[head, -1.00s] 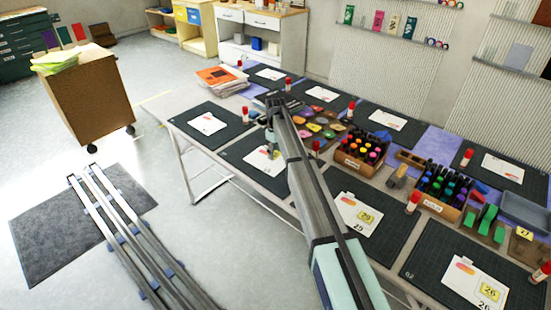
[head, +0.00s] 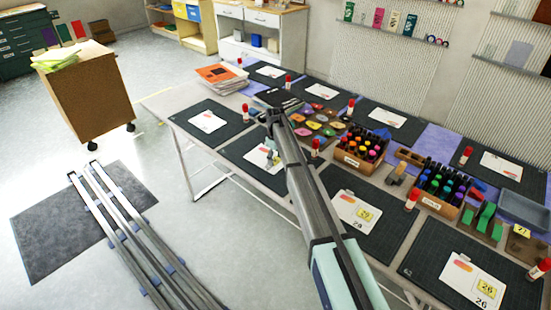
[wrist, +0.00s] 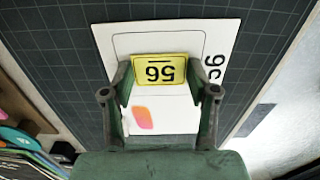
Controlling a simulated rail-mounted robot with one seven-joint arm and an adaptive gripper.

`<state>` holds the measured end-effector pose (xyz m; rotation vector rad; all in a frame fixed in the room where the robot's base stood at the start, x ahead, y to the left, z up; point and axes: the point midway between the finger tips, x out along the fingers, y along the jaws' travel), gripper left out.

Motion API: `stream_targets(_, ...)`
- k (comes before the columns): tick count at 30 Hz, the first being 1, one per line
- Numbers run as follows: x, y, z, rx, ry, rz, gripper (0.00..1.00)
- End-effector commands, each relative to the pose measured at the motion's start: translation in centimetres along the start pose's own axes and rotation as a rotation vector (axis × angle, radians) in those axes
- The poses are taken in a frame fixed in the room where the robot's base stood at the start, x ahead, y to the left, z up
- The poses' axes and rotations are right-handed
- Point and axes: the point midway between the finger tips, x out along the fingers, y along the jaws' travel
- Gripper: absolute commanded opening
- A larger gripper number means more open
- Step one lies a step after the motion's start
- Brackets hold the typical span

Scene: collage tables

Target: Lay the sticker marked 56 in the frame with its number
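The yellow sticker marked 56 (wrist: 159,70) sits between the fingertips of my gripper (wrist: 159,78) in the wrist view, its number upside down there. Both fingers meet its side edges. Beneath it is a white card (wrist: 170,122) with a thin outlined frame (wrist: 118,42) and a printed number (wrist: 211,69) at its right, partly hidden by a finger. The sticker lies within the frame outline in this view; its number is turned about a quarter from the printed one. I cannot tell whether it touches the card. In the head view my gripper (head: 272,158) is over this card (head: 257,156).
Red-capped glue sticks (head: 315,147) stand between mats. Crates of bottles (head: 361,146) and markers (head: 440,190) and a palette of coloured pieces (head: 316,122) stand behind.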

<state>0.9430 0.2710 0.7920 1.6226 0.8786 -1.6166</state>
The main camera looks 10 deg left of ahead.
Motion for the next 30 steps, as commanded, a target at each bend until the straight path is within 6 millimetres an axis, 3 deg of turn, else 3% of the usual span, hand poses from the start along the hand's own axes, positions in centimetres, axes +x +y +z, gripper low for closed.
stream_targets(10, 0.1, 0.0, 0.1, 0.0, -0.002, -0.001, 0.82)
stream_targets(16, -0.8, 0.0, 0.0, 0.0, 0.0, 0.0, 0.82)
stream_targets(20, -2.6, 0.0, 0.0, 0.0, 0.0, 0.0, 0.82)
stream_targets(30, -9.2, 0.0, 0.0, 0.0, 0.0, 0.0, 0.82)
